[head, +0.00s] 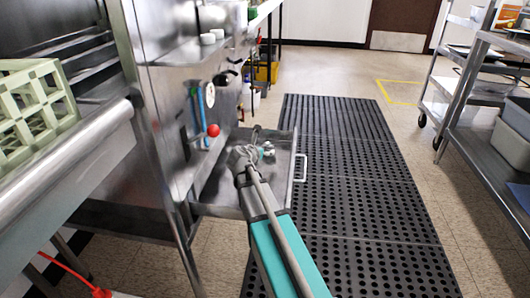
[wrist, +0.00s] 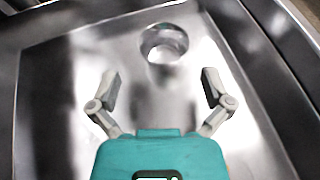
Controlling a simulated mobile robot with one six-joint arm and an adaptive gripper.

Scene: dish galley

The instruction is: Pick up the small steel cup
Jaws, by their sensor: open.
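The small steel cup (wrist: 163,44) stands in a shiny steel drawer (head: 218,187), its round rim facing up in the wrist view. In the head view the cup (head: 268,149) is small and close to the end of my arm. My gripper (wrist: 160,82) is open and empty, its two fingers spread apart. In the wrist view the cup lies beyond the fingertips, near the middle line between them, and neither finger touches it. In the head view my gripper (head: 255,142) is over the drawer, and its fingers are hard to make out.
The drawer is pulled out, with its handle (head: 303,168) at the right. A steel machine with a red knob (head: 213,130) stands to the left. A green dish rack (head: 33,112) is at far left. Black perforated mats (head: 345,185) cover the floor, and a shelf cart (head: 455,90) stands right.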

